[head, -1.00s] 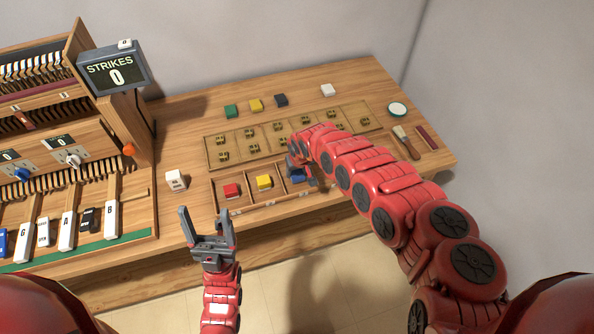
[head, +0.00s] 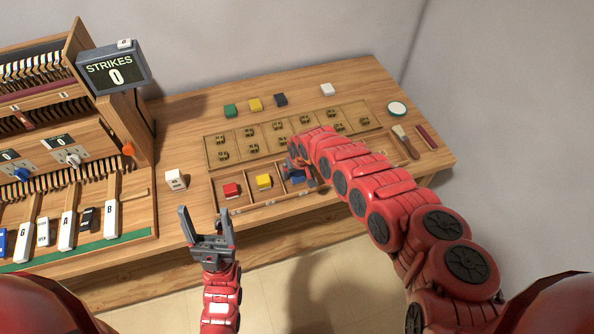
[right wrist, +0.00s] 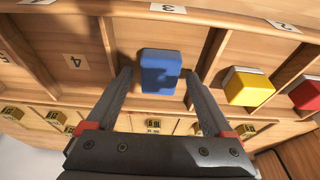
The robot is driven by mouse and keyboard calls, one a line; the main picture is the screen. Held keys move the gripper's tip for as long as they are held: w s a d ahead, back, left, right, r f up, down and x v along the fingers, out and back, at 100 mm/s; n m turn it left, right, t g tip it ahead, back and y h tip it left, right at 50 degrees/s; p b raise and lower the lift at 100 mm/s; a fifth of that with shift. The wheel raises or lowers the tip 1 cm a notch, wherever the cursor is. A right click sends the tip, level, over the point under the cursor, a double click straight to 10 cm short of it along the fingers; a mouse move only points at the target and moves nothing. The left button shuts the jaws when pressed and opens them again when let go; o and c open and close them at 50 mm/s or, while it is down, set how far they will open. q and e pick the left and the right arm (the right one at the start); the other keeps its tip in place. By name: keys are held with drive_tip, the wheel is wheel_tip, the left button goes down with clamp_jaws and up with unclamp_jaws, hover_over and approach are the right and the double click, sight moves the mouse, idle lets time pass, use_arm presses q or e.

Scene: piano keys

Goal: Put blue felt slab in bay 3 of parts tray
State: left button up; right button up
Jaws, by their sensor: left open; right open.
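The blue felt slab (right wrist: 160,71) sits in the bay marked 3 of the parts tray (right wrist: 215,48), clear of the bay's side walls. In the head view the blue slab (head: 298,179) is partly hidden by my right gripper (head: 299,170). My right gripper (right wrist: 158,82) is open, with one finger on each side of the slab and gaps visible between. My left gripper (head: 207,216) is open and empty, held in front of the table's front edge.
A red slab (head: 231,190) and a yellow slab (head: 264,182) lie in neighbouring bays. A white block (head: 176,180) stands left of the tray. The piano-key cabinet (head: 140,130) fills the left.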

drive_tip(key=shift+r, duration=0.45)
drive_tip(key=v, duration=1.1)
drive_tip(key=shift+s+p, duration=0.2)
drive_tip(key=shift+p, duration=0.2)
